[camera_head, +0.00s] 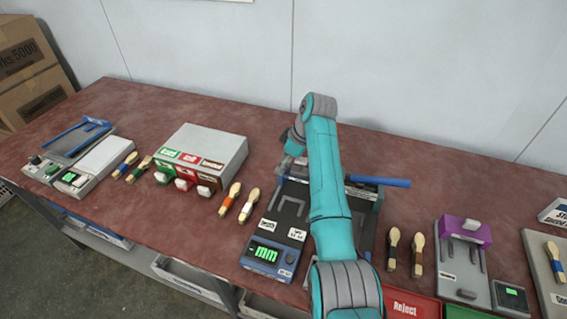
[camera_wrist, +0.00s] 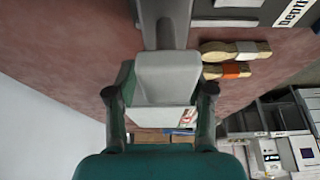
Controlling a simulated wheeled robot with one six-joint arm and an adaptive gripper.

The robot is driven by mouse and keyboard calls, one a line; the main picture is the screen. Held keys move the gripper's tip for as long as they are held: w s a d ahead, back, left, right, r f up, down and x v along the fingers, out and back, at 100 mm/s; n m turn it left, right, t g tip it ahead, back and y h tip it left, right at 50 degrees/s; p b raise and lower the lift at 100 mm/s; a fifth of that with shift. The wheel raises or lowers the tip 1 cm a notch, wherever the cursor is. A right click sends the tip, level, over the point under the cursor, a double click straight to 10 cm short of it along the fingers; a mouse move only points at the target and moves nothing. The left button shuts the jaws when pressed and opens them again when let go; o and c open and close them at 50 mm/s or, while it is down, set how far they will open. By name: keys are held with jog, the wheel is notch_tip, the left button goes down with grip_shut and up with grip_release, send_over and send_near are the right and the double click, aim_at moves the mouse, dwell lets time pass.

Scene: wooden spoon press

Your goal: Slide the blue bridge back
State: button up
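The press (camera_head: 262,255) with a blue front and a green "mm" display stands mid-table, largely hidden behind my arm. A blue bar (camera_head: 382,181) sticks out to the right at its back; I cannot tell whether this is the bridge. Another blue frame-like piece (camera_head: 72,137) sits on the far-left device. My gripper (camera_head: 287,163) is at the back left of the press, partly hidden. In the wrist view its fingers (camera_wrist: 159,92) are spread on either side of a pale grey block (camera_wrist: 165,75) joined to a grey bar; contact is not clear.
A grey box (camera_head: 210,148) with coloured drawers stands left of the press. Spoons with orange and white bands (camera_head: 230,196) lie between them. At right are dark-banded spoons (camera_head: 392,250), a red reject tray (camera_head: 405,303) and a device with a purple bridge (camera_head: 470,235).

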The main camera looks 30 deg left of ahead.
jog(key=shift+o, duration=0.2)
jog(key=v, duration=1.2)
dwell(0.4)
